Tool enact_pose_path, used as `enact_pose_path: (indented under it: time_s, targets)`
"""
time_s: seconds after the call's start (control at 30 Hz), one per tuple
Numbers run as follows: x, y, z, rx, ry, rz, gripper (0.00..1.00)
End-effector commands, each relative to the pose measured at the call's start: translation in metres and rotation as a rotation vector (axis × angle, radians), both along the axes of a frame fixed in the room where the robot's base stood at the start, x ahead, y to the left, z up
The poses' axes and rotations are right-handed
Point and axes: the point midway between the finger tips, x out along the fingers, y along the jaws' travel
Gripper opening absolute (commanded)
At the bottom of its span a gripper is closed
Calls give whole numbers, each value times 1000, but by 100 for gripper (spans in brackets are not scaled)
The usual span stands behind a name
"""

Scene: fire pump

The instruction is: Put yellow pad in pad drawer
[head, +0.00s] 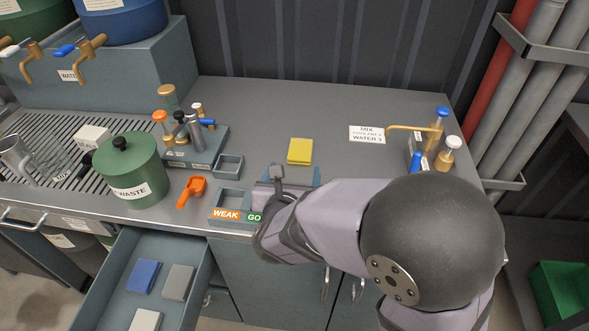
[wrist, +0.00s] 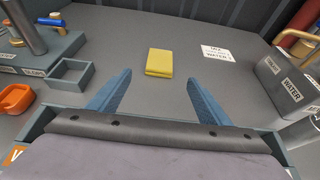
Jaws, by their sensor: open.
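The yellow pad (head: 299,151) lies flat on the grey counter, right of the middle. In the wrist view the yellow pad (wrist: 159,63) is beyond my fingertips and between their lines. My gripper (wrist: 154,80) is open and empty, with two blue fingers spread apart. In the head view my gripper (head: 296,177) is low over the counter's front part, just in front of the pad and apart from it. An open drawer (head: 91,278) below the counter at the lower left holds a blue pad (head: 143,276), a grey pad (head: 177,282) and a pale pad (head: 145,320).
A small empty tray (head: 229,165), an orange scoop (head: 192,191) and a green waste pot (head: 131,172) stand left of my gripper. A WEAK/GO tray (head: 226,212) is at the front edge, partly behind my arm. The counter around the yellow pad is clear.

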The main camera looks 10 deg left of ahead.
Motion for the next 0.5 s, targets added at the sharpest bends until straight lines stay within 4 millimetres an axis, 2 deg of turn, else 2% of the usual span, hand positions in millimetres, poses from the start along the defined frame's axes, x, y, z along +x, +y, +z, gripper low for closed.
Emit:
enact_pose_path:
  time_s: [0.37,0.5]
  targets:
    - [0,0,0,0,0,0,73]
    - [15,1,-7,2,0,-5,73]
